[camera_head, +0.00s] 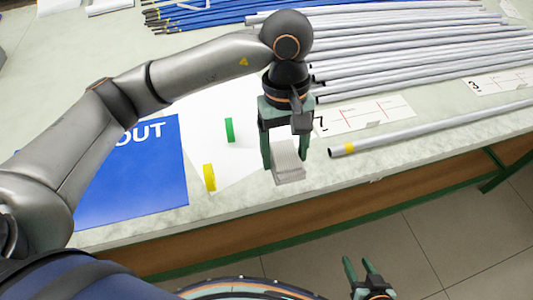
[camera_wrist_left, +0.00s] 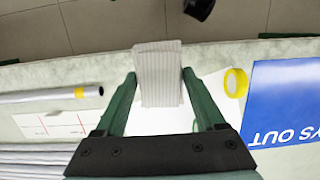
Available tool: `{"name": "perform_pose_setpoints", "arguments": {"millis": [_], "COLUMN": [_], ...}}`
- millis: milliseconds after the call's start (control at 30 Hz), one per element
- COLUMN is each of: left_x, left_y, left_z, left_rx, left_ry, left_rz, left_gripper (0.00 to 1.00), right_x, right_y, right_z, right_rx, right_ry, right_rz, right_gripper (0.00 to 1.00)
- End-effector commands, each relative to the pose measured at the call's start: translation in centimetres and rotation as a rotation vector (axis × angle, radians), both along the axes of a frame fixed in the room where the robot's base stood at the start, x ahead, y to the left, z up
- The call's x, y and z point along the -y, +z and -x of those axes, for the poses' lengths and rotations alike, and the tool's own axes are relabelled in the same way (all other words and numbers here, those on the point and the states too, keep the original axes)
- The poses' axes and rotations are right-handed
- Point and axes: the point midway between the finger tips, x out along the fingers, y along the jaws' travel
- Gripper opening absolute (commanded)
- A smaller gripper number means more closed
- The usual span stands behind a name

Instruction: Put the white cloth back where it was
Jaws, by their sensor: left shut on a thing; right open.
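The white cloth (camera_head: 288,164) is a small folded, ribbed piece. My left gripper (camera_head: 286,155) is shut on it and holds it near the table's front edge. In the left wrist view the cloth (camera_wrist_left: 159,75) sits between the two fingers of the left gripper (camera_wrist_left: 160,88). I cannot tell from the views how high above the table it hangs. My right gripper (camera_head: 364,274) is open and empty, low in front of the table.
A white sheet (camera_head: 190,124) bears a green piece (camera_head: 229,130) and a yellow ring (camera_head: 209,177). A blue sign (camera_head: 130,178) lies left. A grey rod with a yellow band (camera_head: 430,129) lies right, near a marked card (camera_head: 365,117). Many rods (camera_head: 420,50) lie behind.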

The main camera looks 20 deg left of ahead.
Motion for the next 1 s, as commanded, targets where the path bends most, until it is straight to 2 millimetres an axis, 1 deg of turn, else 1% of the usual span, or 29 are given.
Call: {"name": "perform_pose_setpoints", "arguments": {"millis": [33,67,100,200,300,567,633,800,1000], "left_x": [-1.0,-1.5,-2.0,-3.0,-3.7,-4.5,-4.9,-4.8,-4.7], "left_y": [-0.5,-0.8,-1.8,-3.7,-4.9,-6.4,-7.2,-9.6,-9.8], "left_z": [-0.9,-1.4,-1.8,-2.9,-3.6,-4.5,-4.8,-4.7,-4.8], "left_rx": [-0.003,-0.004,-0.006,-0.004,-0.003,-0.001,-0.003,-0.002,0.001], "left_ry": [0.009,0.007,0.006,0.004,0.002,0.000,0.001,0.000,-0.002], "left_rz": [-0.002,-0.002,-0.001,-0.001,-0.001,0.001,-0.001,0.000,0.001], "left_gripper": [0.20,0.20,0.20,0.20,0.20,0.20,0.20,0.20,0.20], "right_x": [0.1,0.2,0.2,0.3,0.4,0.4,0.4,0.5,0.5], "right_y": [0.2,0.2,0.1,-0.1,-0.3,-0.4,-0.3,0.1,0.1], "right_z": [0.0,0.0,0.0,0.1,0.2,0.4,0.4,0.4,0.5], "right_rx": [0.001,0.002,0.003,0.000,-0.006,-0.010,-0.010,-0.008,-0.008], "right_ry": [-0.002,-0.003,-0.004,-0.005,-0.005,-0.005,-0.006,-0.007,-0.010], "right_rz": [0.002,0.002,0.003,0.005,0.006,0.007,0.006,0.007,0.007], "right_gripper": [0.50,0.50,0.50,0.50,0.50,0.50,0.50,0.50,0.50]}}
